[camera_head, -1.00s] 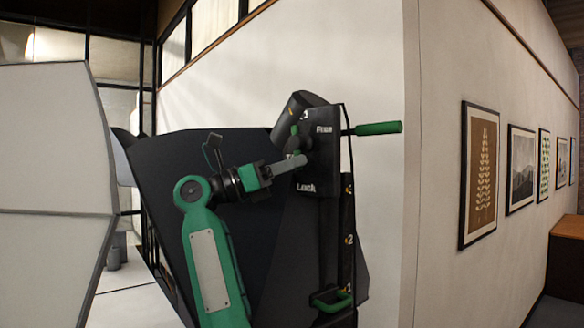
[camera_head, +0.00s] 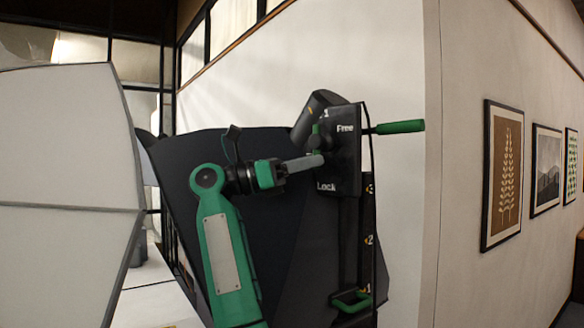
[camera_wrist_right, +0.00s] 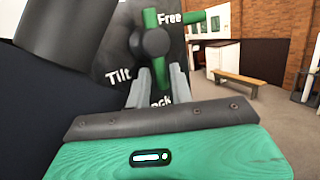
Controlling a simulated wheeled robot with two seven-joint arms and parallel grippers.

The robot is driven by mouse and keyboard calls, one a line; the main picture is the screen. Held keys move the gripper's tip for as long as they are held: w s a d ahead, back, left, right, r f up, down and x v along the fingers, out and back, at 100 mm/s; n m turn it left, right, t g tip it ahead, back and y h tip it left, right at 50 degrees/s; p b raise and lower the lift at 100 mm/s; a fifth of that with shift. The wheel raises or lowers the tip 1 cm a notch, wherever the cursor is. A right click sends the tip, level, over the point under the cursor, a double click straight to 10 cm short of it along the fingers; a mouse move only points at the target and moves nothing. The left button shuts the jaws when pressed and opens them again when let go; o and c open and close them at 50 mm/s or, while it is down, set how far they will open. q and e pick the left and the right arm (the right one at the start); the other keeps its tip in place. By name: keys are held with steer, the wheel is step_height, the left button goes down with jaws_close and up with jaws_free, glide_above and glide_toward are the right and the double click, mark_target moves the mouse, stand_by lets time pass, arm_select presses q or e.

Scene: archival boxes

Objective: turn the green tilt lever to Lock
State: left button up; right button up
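The green tilt lever (camera_wrist_right: 160,72) sits on a dark round hub (camera_wrist_right: 151,42) on the black plate marked Tilt, Free and Lock. In the right wrist view it stands nearly upright, its lower end toward the partly covered Lock word. In the head view only a sliver of the lever (camera_head: 315,135) shows beside the black plate (camera_head: 347,165). My right gripper (camera_wrist_right: 160,85) has its two grey fingers apart, one on each side of the lever's lower end; contact cannot be told. In the head view the right gripper (camera_head: 318,162) reaches the plate from the left. My left gripper is out of view.
A second green handle (camera_head: 400,127) sticks out to the right behind the plate. A black post with numbered marks and a green-edged latch (camera_head: 351,300) runs below. A dark cylinder (camera_wrist_right: 65,35) is close on the left. A wall (camera_head: 395,220) stands behind.

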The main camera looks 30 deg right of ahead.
steer(key=b+v, duration=0.4)
steer(key=v, duration=0.9)
steer(key=shift+a+b, duration=0.4)
steer(key=shift+w, duration=0.1)
